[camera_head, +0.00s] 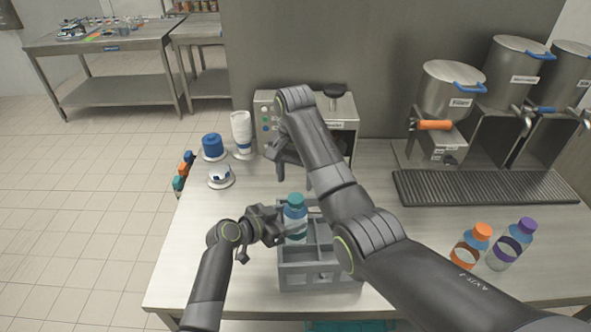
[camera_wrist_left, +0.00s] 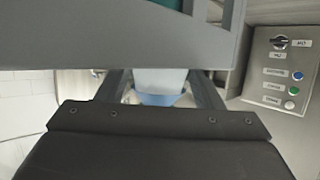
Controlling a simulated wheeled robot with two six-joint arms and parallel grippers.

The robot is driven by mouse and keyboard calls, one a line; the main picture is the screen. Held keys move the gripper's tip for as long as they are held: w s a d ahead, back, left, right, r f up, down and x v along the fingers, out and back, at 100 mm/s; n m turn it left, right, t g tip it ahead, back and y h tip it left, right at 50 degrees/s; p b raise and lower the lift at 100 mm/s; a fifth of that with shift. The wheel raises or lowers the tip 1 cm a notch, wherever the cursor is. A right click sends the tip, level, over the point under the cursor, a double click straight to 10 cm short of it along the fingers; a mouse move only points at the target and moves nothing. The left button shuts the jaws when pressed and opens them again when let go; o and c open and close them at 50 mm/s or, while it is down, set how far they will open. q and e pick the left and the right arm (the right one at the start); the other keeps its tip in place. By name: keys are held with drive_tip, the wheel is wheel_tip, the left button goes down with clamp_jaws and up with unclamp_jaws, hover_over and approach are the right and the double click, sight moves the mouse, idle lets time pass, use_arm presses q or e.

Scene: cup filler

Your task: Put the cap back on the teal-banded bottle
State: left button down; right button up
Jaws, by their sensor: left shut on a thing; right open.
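The teal-capped bottle (camera_head: 295,228) stands upright in the left part of a grey divided crate (camera_head: 322,280). Its teal cap (camera_head: 296,199) sits on top of the bottle; I cannot tell how tightly. My left gripper (camera_head: 284,229) is shut on the bottle from the left, below the cap. In the left wrist view a pale and blue part of the bottle (camera_wrist_left: 158,82) shows between the fingers, and the grey crate wall (camera_wrist_left: 90,45) hides the rest. My right gripper (camera_head: 290,172) is open and empty above the table, behind the bottle, in front of the filling machine.
A blue container (camera_head: 212,146), a white bottle (camera_head: 241,130) and a small white-and-blue item (camera_head: 220,174) stand at the back left. Steel dispensers (camera_head: 452,90) stand behind a drip grate (camera_head: 480,188).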

drive_tip(key=n, duration=0.5)
drive_tip(key=shift+r, duration=0.2)
drive_tip(key=n, duration=0.6)
drive_tip(key=shift+r, duration=0.15)
drive_tip(key=n, duration=0.5)
drive_tip(key=shift+r, duration=0.15)
drive_tip(key=n, duration=0.4)
drive_tip(key=shift+r+n, duration=0.15)
drive_tip(key=shift+n, duration=0.25)
drive_tip(key=n, duration=0.3)
drive_tip(key=shift+r, duration=0.1)
drive_tip(key=n, duration=0.4)
drive_tip(key=shift+r+n, duration=0.1)
drive_tip(key=shift+n, duration=0.3)
drive_tip(key=n, duration=0.3)
drive_tip(key=shift+r, duration=0.1)
